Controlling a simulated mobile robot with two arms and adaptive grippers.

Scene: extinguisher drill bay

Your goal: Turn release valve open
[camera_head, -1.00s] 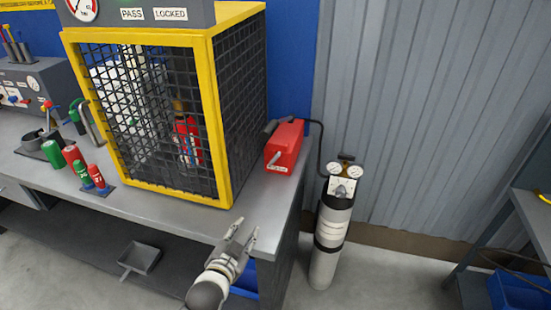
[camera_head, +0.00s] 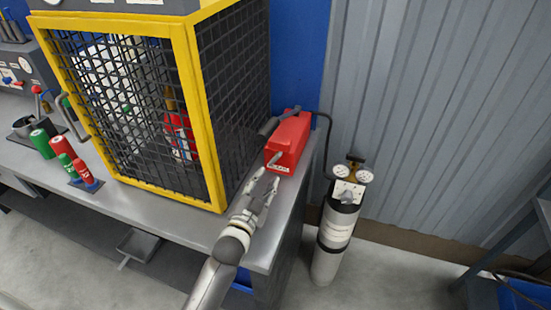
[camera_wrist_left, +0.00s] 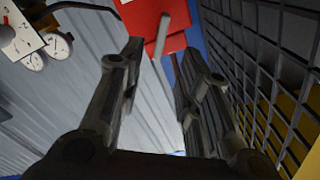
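The release valve is a red box (camera_head: 290,142) on the right end of the bench, with a small white label. Its grey lever (camera_head: 274,159) sticks out from the front left side. In the left wrist view the red box (camera_wrist_left: 180,14) is at the top and the lever (camera_wrist_left: 160,40) hangs in the gap between my fingers. My left gripper (camera_head: 265,183) is open just in front of the box. Its fingertips are close to the lever, one to each side; contact cannot be told. My right gripper is not in view.
A yellow-framed mesh cage (camera_head: 205,110) stands close left of the gripper, with a red extinguisher (camera_head: 180,135) inside. A grey gas cylinder (camera_head: 335,235) with gauges stands right of the bench, a hose running to the box. Red and green cylinders (camera_head: 60,146) stand at left.

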